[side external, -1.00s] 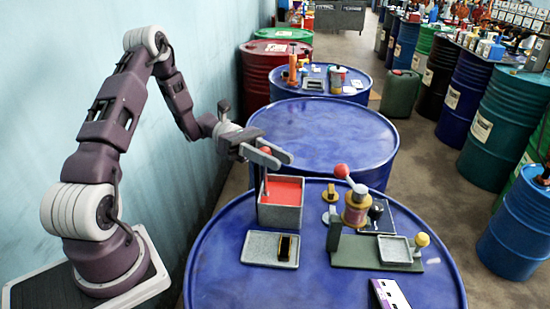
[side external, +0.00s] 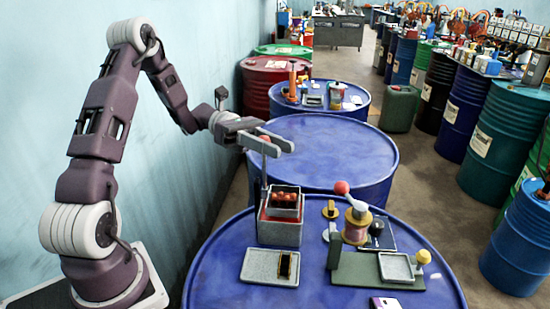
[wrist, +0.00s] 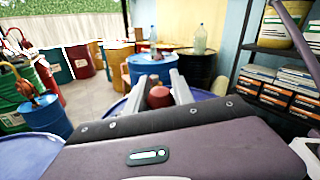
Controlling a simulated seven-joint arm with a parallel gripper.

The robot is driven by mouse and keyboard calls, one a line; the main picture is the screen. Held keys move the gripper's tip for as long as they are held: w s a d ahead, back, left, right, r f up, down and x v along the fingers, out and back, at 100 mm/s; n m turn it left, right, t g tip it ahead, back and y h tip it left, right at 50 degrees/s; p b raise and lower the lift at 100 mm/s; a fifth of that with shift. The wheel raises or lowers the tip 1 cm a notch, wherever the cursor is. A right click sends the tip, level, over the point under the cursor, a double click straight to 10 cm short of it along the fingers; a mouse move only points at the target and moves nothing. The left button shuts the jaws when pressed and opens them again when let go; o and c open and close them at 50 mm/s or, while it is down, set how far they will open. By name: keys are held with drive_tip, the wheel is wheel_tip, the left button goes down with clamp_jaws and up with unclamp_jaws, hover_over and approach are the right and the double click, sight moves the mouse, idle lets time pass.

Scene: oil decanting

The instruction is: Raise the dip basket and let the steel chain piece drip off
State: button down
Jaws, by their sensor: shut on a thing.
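My gripper (side external: 279,147) is shut on the red knob (side external: 265,139) of the dip basket's upright rod. The knob also shows between my fingers in the wrist view (wrist: 159,97). The small dark dip basket (side external: 284,211) hangs upright at the top of the grey square tank (side external: 279,235), its upper part above the rim. Rounded reddish lumps (side external: 284,196) lie in the basket. They look coated in the red liquid, and I cannot make out the steel chain piece's shape or any falling drips.
A grey tray (side external: 258,268) with a dark, gold-edged item stands in front of the tank. The blue drum top (side external: 225,250) is clear at left.

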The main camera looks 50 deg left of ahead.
drive_tip(key=shift+r, duration=0.3)
drive_tip(key=c, duration=1.1)
unclamp_jaws()
drive_tip(key=shift+f, duration=0.1)
drive_tip(key=s+a, duration=0.1)
drive_tip(key=a, duration=0.6)
drive_tip(key=shift+s, duration=0.2)
